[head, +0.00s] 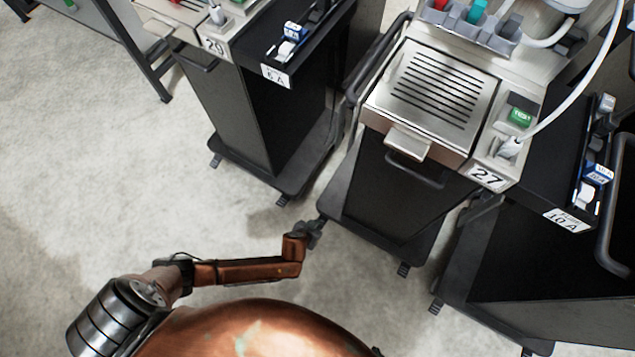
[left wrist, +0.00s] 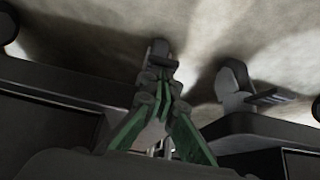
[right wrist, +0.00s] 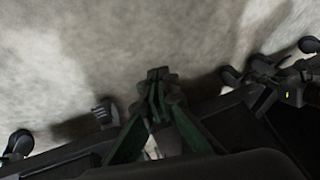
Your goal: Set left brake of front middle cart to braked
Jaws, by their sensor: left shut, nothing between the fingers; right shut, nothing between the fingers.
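The middle cart (head: 385,190), labelled 27, stands in the head view with a grey slotted top. My left gripper (head: 313,232) is low at its front left corner, fingers shut and empty; they also show in the left wrist view (left wrist: 161,72). A dark caster part (left wrist: 160,49) sits right at the fingertips there, and I cannot tell whether they touch. The cart's left brake is largely hidden in the head view, so its position is unclear. Its right brake pedal (head: 404,269) sticks out at the front. My right gripper (right wrist: 158,78) is shut and empty, outside the head view.
Cart 29 (head: 262,130) stands to the left, with a ridged brake pedal (head: 283,200) near my left gripper. Another dark cart (head: 530,270) stands to the right. A caster with a ridged pedal (right wrist: 103,112) shows in the right wrist view. The floor (head: 90,190) at left is clear.

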